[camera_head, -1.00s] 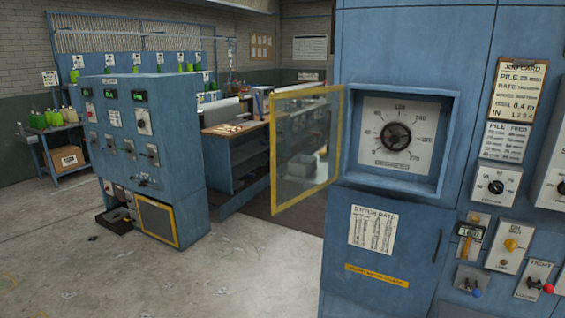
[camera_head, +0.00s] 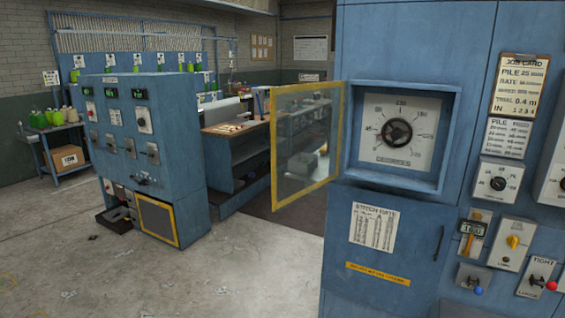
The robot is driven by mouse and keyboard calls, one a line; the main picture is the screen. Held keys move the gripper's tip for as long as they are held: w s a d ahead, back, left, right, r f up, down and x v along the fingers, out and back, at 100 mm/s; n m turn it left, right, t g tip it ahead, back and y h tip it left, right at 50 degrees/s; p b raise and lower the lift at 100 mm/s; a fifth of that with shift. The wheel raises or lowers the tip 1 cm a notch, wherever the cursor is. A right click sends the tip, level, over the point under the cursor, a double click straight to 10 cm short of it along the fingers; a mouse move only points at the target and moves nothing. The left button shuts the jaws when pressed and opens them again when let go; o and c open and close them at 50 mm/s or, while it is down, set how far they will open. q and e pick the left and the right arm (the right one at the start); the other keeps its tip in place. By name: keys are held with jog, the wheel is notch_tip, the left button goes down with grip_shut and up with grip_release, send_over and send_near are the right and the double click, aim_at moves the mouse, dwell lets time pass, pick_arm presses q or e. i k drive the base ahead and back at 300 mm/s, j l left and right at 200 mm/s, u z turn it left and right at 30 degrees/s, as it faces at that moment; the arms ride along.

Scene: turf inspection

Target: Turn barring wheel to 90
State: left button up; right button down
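The barring wheel (camera_head: 398,132) is a small dark handwheel at the centre of a pale square dial plate (camera_head: 425,118) with degree marks around it. The plate sits in a recess of the tall blue cabinet (camera_head: 395,35). The recess's yellow-framed glass door (camera_head: 308,143) stands swung open to the left. The wheel's exact reading is too small to tell. Neither gripper shows in the head view.
Right of the recess are a job card (camera_head: 518,85), a pile knob (camera_head: 498,184), a small counter (camera_head: 473,230), a yellow knob (camera_head: 514,242) and a red-tipped lever (camera_head: 551,285). A blue control console (camera_head: 150,150) stands at left. The concrete floor (camera_head: 240,275) between is clear.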

aim_at(396, 135)
jog(key=i+z, duration=0.1)
jog(key=z, duration=0.4)
jog(key=i+j+z, duration=0.1)
jog(key=z, duration=0.35)
jog(key=i+j+z, duration=0.15)
jog(key=j, duration=0.2)
jog(key=i+j+z, duration=0.3)
jog(key=j, duration=0.45)
jog(key=i+j+z, duration=0.1)
jog(key=i+j, duration=0.15)
jog(key=j, duration=0.2)
jog(key=i+j+z, duration=0.15)
jog(key=j, duration=0.25)
jog(key=j+z, duration=0.15)
jog(key=j, duration=0.25)
jog(key=i+j+z, duration=0.15)
jog(key=j, duration=0.7)
jog(key=i+j, duration=0.15)
jog(key=j, duration=0.2)
